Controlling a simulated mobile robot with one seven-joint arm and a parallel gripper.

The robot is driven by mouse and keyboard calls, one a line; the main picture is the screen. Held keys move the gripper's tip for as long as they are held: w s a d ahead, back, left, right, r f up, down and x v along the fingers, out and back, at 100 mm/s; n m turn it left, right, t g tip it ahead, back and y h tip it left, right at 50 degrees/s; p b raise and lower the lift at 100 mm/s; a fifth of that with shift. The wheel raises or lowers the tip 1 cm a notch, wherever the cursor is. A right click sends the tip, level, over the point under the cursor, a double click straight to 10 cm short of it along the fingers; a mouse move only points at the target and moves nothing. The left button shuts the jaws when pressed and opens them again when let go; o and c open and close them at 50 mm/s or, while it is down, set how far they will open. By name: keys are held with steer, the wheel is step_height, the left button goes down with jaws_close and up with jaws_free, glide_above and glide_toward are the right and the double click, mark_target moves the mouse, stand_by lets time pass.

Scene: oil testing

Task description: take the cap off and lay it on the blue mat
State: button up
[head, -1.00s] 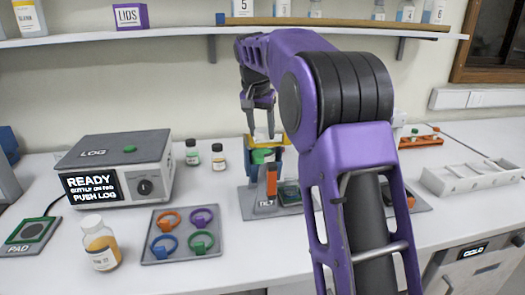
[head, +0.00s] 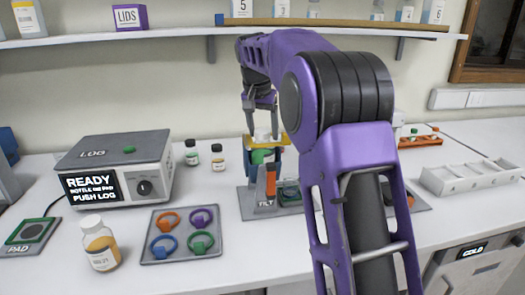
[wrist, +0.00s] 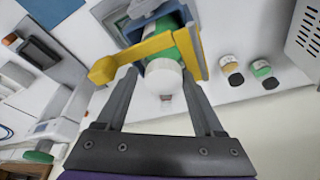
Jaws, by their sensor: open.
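A bottle with a white cap (head: 262,136) and a green band (head: 260,156) stands in a yellow and blue holder on a grey base. In the wrist view the white cap (wrist: 164,80) shows between my fingers, with the yellow clamp arm (wrist: 150,50) across the bottle. My gripper (head: 262,128) is above the holder, fingers pointing down. In the wrist view my gripper (wrist: 160,78) is open, one finger on each side of the cap, with gaps to both. I cannot clearly make out a blue mat; a dark teal pad (head: 289,195) lies on the grey base.
An orange lever (head: 271,180) stands in front of the holder. A tray of coloured rings (head: 150,254), a bottle (head: 100,245) and the LOG box (head: 117,170) are at left. Two small bottles (head: 217,158) stand behind. A white rack (head: 470,178) is at right.

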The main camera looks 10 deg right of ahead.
mark_target(264, 129)
steer(key=shift+f, duration=0.45)
step_height(264, 129, up, 6)
steer(key=p, duration=0.5)
steer(key=shift+w+a, duration=0.1)
steer(key=shift+w, duration=0.05)
steer(key=shift+r, duration=1.15)
steer(key=shift+a, duration=0.1)
